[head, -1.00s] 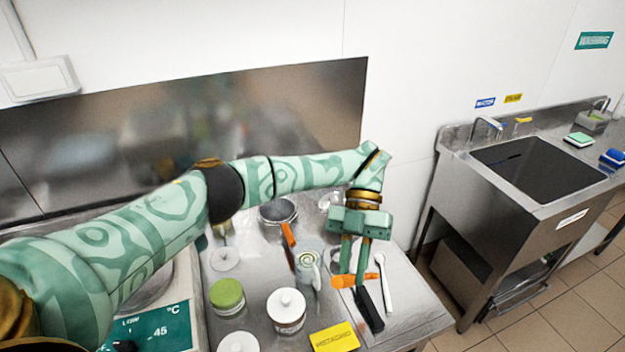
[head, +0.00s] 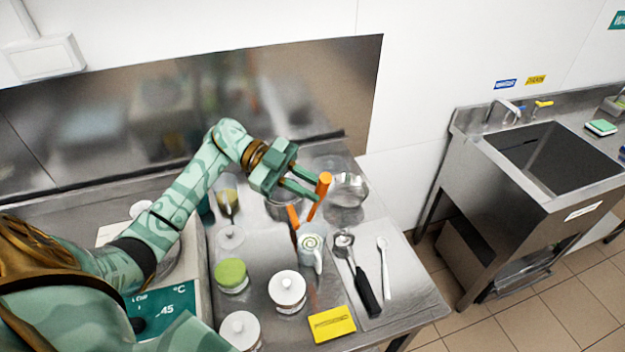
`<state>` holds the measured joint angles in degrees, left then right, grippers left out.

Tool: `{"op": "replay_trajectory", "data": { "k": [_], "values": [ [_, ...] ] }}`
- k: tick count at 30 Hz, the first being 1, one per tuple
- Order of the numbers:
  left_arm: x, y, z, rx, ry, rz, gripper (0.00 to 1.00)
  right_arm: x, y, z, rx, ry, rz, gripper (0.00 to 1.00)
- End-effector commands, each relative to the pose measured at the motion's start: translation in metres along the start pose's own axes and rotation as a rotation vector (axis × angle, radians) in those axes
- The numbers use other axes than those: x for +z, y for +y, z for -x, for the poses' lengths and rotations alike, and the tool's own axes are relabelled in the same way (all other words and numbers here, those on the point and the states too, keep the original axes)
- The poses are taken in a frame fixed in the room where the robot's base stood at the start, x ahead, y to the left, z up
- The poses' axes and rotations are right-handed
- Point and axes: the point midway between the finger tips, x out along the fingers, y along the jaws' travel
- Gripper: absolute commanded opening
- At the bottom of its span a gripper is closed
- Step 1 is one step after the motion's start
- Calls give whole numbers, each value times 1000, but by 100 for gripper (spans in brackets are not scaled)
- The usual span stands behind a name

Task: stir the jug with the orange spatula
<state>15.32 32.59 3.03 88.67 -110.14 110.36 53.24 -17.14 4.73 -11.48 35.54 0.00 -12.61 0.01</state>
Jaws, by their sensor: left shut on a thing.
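My left gripper (head: 317,190) is shut on the orange spatula (head: 319,197), which it holds roughly upright and slightly tilted. The spatula's lower end shows just behind and above the jug (head: 307,246) in the picture. I cannot tell whether it is over the jug or behind it. The jug is small and pale with a handle on its right, and holds a pale green swirl. It stands on the steel table. My right gripper is not in view.
A second orange-handled tool (head: 293,216) is close at the jug's left. A metal pot (head: 280,208) and a clear bowl (head: 346,190) stand behind. A black-handled scoop (head: 364,290) and white spoon (head: 384,265) lie on the right. Lidded jars (head: 287,289) and a yellow card (head: 332,323) are in front.

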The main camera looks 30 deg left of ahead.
Motion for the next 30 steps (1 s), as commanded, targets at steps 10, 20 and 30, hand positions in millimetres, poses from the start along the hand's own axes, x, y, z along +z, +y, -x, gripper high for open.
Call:
{"op": "replay_trajectory", "data": {
  "k": [10, 20, 30],
  "values": [
    [16, 14, -14, 3, 2, 0, 0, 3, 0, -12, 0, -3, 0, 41],
    [35, 32, -33, 4, 1, -1, 0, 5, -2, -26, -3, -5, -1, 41],
    [70, 32, -32, 4, -1, 0, 0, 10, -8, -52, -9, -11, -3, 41]
  ]
}}
